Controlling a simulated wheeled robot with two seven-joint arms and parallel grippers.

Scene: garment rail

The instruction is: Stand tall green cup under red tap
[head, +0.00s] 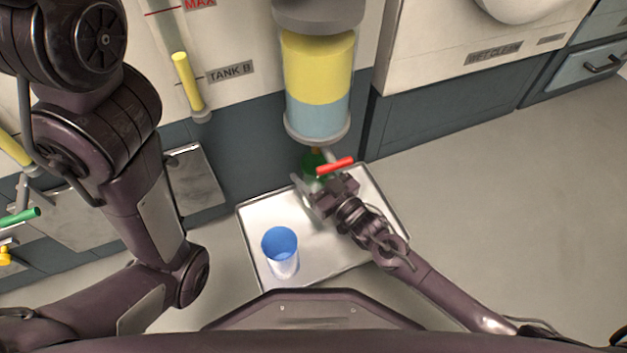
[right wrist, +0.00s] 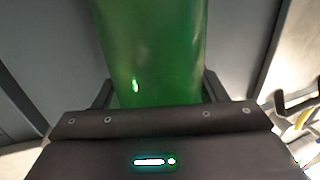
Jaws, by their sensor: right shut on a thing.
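The green cup (head: 313,163) is mostly hidden in the head view behind my right gripper (head: 316,188) and the red tap handle (head: 335,165). In the right wrist view the green cup (right wrist: 150,50) fills the space between the fingers, and the gripper is shut on it. The cup is at the foot of the tank (head: 318,75), close to the red tap and near the tray's back edge. Whether its base touches the tray is hidden. My left arm shows on the left, but its gripper is out of view.
A metal tray (head: 375,190) lies below the tank. A blue-and-clear cup (head: 281,247) stands on its front left part. A green tap handle (head: 20,217) is at far left. The right floor is clear.

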